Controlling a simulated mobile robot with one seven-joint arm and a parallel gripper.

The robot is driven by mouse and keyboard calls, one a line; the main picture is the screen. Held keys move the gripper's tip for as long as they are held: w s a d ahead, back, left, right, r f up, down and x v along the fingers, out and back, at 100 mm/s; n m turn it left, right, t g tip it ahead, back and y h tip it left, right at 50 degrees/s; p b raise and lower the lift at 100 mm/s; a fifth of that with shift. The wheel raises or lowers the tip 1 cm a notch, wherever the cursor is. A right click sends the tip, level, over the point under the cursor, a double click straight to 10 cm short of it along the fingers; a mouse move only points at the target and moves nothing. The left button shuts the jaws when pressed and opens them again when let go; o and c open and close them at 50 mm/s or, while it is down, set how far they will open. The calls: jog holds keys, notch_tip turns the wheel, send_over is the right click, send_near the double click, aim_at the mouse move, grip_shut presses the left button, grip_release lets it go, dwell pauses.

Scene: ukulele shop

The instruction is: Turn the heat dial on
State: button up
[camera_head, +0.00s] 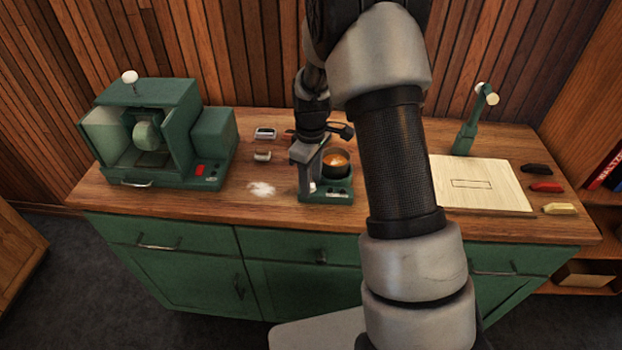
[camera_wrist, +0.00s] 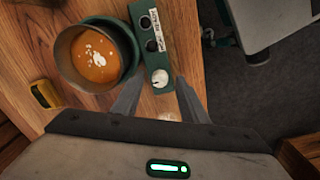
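A small green heater (camera_head: 340,195) stands on the wooden counter with a dark pot of orange liquid (camera_head: 336,157) on it. In the wrist view its green control panel (camera_wrist: 139,22) carries two dark knobs and a white round dial (camera_wrist: 160,78) with a small dark mark. A white label strip lies beside the dark knobs; I cannot read it. The pot (camera_wrist: 70,75) sits left of the panel. My gripper (camera_wrist: 158,86) is open, its two fingers apart, with the white dial between the fingertips in the picture. I cannot tell whether they touch it. In the head view my gripper (camera_head: 311,180) is at the heater's left front.
A green machine with a red switch (camera_head: 140,135) stands at the left of the counter. A pale board (camera_head: 480,190), a green lever stand (camera_head: 468,135) and several coloured blocks (camera_head: 546,187) are at the right. White powder (camera_head: 261,188) lies left of the heater. A yellow object (camera_wrist: 46,95) lies near the pot.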

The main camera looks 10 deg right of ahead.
grip_shut()
jog(key=shift+m, duration=0.4)
jog(key=m+b, duration=0.1)
jog(key=m, duration=0.2)
jog(key=shift+m, duration=0.4)
jog(key=m+b, duration=0.1)
jog(key=m, duration=0.9)
jog(key=shift+m, duration=2.6)
